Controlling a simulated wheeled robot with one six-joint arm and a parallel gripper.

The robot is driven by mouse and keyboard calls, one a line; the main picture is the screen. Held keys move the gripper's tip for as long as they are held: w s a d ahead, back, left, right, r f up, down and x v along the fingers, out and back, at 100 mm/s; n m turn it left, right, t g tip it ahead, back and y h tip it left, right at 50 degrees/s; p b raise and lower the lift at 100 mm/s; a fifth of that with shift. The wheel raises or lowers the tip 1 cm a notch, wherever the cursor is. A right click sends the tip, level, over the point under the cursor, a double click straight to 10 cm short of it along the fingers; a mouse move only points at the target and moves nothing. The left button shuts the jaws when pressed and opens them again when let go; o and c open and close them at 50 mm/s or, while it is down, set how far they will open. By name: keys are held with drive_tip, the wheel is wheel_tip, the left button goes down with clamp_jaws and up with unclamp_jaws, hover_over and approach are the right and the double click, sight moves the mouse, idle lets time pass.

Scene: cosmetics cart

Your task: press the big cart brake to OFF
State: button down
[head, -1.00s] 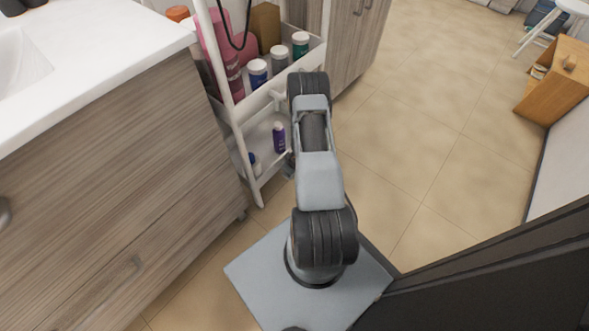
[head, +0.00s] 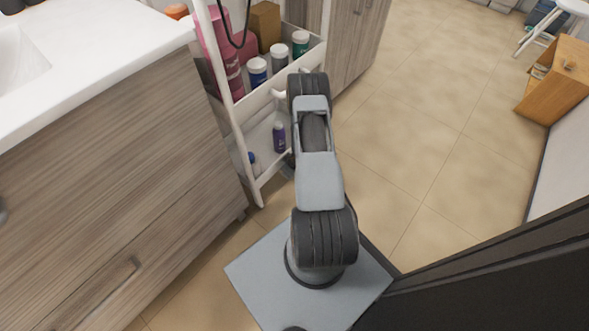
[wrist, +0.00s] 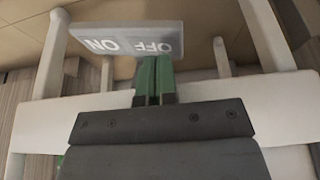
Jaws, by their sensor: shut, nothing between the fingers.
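The brake (wrist: 122,40) is a grey plate across the top of the wrist view. Its white ON and OFF letters appear upside down, ON on the left and OFF on the right. My gripper (wrist: 154,62) is shut and empty, its green fingers side by side. The fingertips overlap the plate's lower edge at the OFF letters; whether they touch it I cannot tell. The white cart (head: 241,135) stands left of my arm in the head view. My arm hides the gripper and brake there.
The cart's shelves hold bottles, including a purple one (head: 279,137) low down. A wooden cabinet (head: 110,190) with a white sink top stands left of the cart. Tiled floor (head: 420,130) is open to the right. A dark panel (head: 490,275) lies at the lower right.

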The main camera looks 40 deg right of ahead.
drive_tip(key=shift+f+b, duration=0.8)
drive_tip(key=shift+f, duration=0.25)
idle(0.4)
wheel_tip(320, 180, up, 7)
drive_tip(key=p, duration=0.6)
drive_tip(key=shift+p, duration=0.3)
idle(0.4)
